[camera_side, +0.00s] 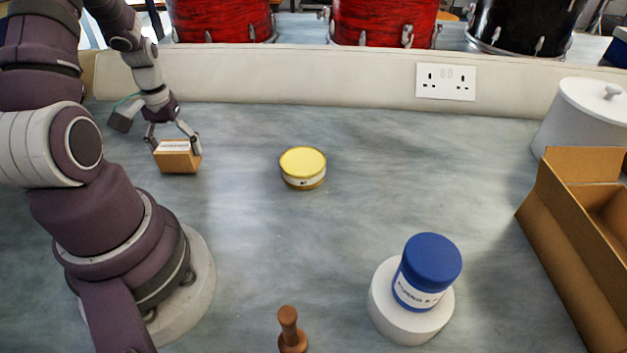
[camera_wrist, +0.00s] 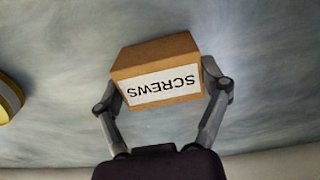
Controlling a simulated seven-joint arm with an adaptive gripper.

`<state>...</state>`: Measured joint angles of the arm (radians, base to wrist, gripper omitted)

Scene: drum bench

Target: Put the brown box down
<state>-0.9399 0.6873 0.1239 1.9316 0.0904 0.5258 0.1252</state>
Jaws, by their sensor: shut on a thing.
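The brown box (camera_side: 179,161) is at the back left of the bench in the side view. In the wrist view the brown box (camera_wrist: 155,62) shows a white label reading "SCREWS", upside down. My gripper (camera_side: 174,146) is shut on the box, with one finger at each side. In the wrist view my gripper (camera_wrist: 163,95) has both fingers against the box's ends. The box looks level and close to the bench top (camera_side: 235,240). I cannot tell whether its underside touches the bench.
A yellow tin (camera_side: 303,167) stands right of the box. A blue-lidded jar (camera_side: 428,270) sits on a white round stand (camera_side: 400,318). A brown peg (camera_side: 290,330) is at the front. An open cardboard box (camera_side: 560,245) and white canister (camera_side: 580,118) are at right. The bench middle is clear.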

